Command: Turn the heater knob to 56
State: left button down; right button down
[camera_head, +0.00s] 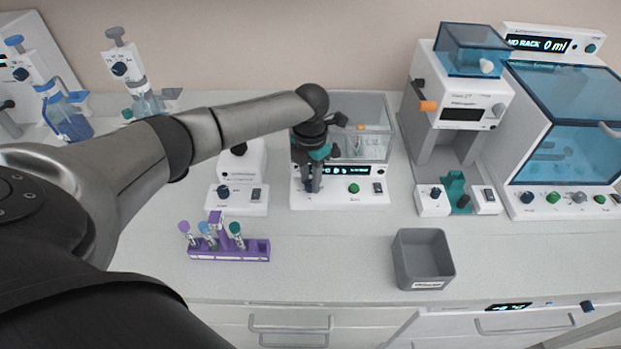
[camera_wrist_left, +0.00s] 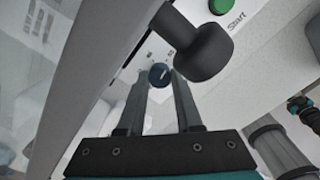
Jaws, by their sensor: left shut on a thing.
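The heater (camera_head: 300,197) is a white box with a clear hood on its back, a lit display (camera_head: 350,170) and a green Start button (camera_head: 354,188). The display's digits are too small to read. Its dark blue knob (camera_wrist_left: 159,74) shows in the left wrist view, with a pale pointer mark and small scale print around it. My left gripper (camera_head: 312,188) points down at the left of the heater's front panel and hides the knob in the head view. In the left wrist view its fingers (camera_wrist_left: 160,84) are shut on the knob, one on each side. My right gripper is not in view.
A purple rack (camera_head: 230,250) with several tubes stands in front to the left. A grey bin (camera_head: 423,260) stands front right. A white device (camera_head: 238,198) is left of the heater; taller machines (camera_head: 455,110) stand to the right. The counter before the heater is clear.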

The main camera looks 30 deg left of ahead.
aim_at(310, 183)
pick_arm(q)
jog(key=c, duration=0.6)
grip_release()
jog(key=shift+r, duration=0.15)
notch_tip(310, 183, up, 15)
jog(key=shift+r+p, duration=0.1)
jog(key=shift+p, duration=0.25)
